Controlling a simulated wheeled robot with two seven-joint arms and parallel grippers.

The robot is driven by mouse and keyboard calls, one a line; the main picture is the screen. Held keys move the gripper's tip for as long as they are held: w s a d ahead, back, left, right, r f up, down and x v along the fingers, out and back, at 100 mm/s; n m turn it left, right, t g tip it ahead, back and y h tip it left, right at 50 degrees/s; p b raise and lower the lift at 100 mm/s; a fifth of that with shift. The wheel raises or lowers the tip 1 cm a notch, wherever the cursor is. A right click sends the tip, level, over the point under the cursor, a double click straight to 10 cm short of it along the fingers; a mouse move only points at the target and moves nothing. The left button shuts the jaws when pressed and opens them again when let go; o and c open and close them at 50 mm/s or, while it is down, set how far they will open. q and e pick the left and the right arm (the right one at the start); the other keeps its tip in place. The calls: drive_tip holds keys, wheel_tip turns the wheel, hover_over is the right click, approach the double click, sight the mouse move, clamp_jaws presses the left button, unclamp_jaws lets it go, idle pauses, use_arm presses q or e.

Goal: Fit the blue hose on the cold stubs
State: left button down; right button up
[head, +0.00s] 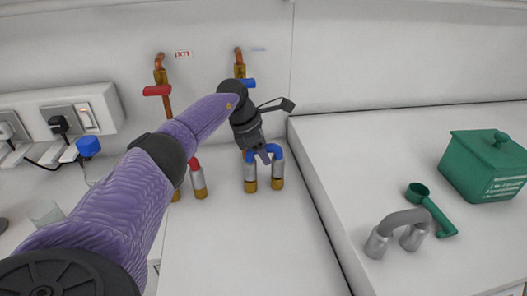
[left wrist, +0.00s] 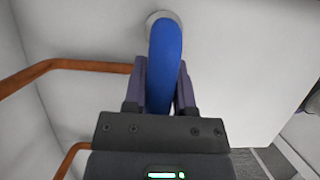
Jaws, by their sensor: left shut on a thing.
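The blue hose (head: 276,151) is a short U-bend with silver sleeves at its ends, and it hangs legs down in the head view. My left gripper (head: 264,155) is shut on its bend from above. In the left wrist view the blue hose (left wrist: 165,60) runs between the two fingers, with a silver sleeve at its far end. The brass cold stubs (head: 277,184) show right below both sleeves. The sleeves look in line with them, but I cannot tell how far they are seated. My right gripper is not in view.
A red hose (head: 196,164) with a silver sleeve stands left, partly behind my arm. Copper pipes with a red valve (head: 157,90) and a blue valve (head: 249,83) run down the wall. A grey hose (head: 404,219), green scoop (head: 432,210) and green box (head: 487,168) occupy the right counter.

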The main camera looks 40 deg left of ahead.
use_arm(q)
drive_tip(key=shift+f, duration=0.3)
drive_tip(key=shift+c, duration=1.7)
unclamp_jaws()
drive_tip(key=shift+r, duration=0.15)
drive_tip(key=p+v, duration=0.1)
drive_tip(key=v, duration=0.8)
drive_tip(key=shift+s+a+r+p, duration=0.1)
drive_tip(key=shift+a+r+p, duration=0.05)
drive_tip(key=shift+r+p, duration=0.15)
